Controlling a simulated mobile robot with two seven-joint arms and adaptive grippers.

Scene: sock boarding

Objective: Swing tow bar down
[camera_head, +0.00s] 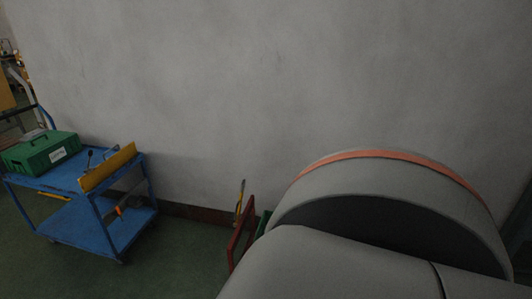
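I cannot clearly make out a tow bar in this view. A blue two-shelf cart (98,228) stands at the left by the wall. A yellow bar-like piece (107,167) lies tilted along the right end of its top shelf; I cannot tell what it is. Neither of my grippers shows. A large grey rounded link with an orange stripe, apparently part of my own arm, fills the lower right and hides what is behind it.
A green case (40,153) sits on the cart's top shelf. A red frame (241,238) and a thin yellow upright piece (240,202) stand near the wall, partly hidden. A bare grey wall (270,90) closes off the back. Green floor (185,255) is clear between cart and frame.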

